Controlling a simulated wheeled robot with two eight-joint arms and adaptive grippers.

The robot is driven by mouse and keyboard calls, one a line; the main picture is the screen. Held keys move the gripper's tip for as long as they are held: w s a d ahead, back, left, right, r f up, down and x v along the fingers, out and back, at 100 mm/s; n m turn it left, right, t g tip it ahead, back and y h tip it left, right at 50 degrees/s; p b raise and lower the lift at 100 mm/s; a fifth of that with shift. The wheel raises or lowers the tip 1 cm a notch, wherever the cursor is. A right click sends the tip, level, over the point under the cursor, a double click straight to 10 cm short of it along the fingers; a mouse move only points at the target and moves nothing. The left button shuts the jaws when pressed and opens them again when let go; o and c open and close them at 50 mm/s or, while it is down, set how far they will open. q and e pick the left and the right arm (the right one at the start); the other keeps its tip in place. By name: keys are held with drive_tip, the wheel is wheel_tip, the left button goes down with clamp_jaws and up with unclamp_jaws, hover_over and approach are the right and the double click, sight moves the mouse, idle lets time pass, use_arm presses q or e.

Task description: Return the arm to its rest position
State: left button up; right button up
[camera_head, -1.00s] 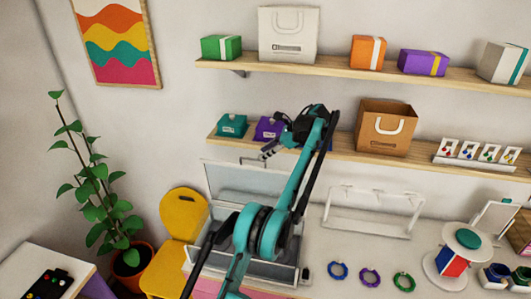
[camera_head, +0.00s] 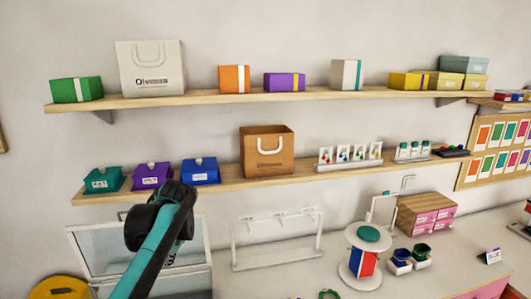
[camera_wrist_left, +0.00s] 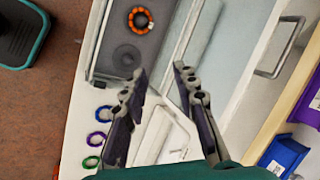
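My left arm (camera_head: 160,240) comes up from the bottom left in the head view, in front of the open glass-lidded case (camera_head: 84,240). Its gripper does not show there. In the left wrist view my left gripper (camera_wrist_left: 160,69) is open, with two dark fingers spread apart and nothing between them. Past the fingertips lies an orange bead ring (camera_wrist_left: 140,20) inside the case. My right arm and gripper are in neither view.
Above the arm is the lower shelf (camera_head: 220,187), with teal (camera_head: 104,180), purple (camera_head: 152,176) and blue (camera_head: 200,172) boxes. A white rack (camera_head: 277,240) and round stand (camera_head: 368,238) stand on the counter. Blue, purple and green rings (camera_wrist_left: 91,162) lie beside the case.

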use_arm(q)
drive_tip(key=s+d+f+n+t+h+b, duration=0.1)
drive_tip(key=s+d+f+n+b, duration=0.3)
drive_tip(key=s+f, duration=0.7)
drive_tip(key=s+d+f+n+t+h+b, duration=0.2)
drive_tip(key=s+d+f+b, duration=0.3)
drive_tip(key=s+f, duration=0.6)
wheel_tip(320, 180, down, 4)
drive_tip(key=shift+s+d+f+n+t+h+b, duration=0.1)
drive_tip(key=shift+s+d+n+t+h+b, duration=0.25)
drive_tip(key=shift+n+h+b, duration=0.5)
drive_tip(key=shift+a, duration=0.1)
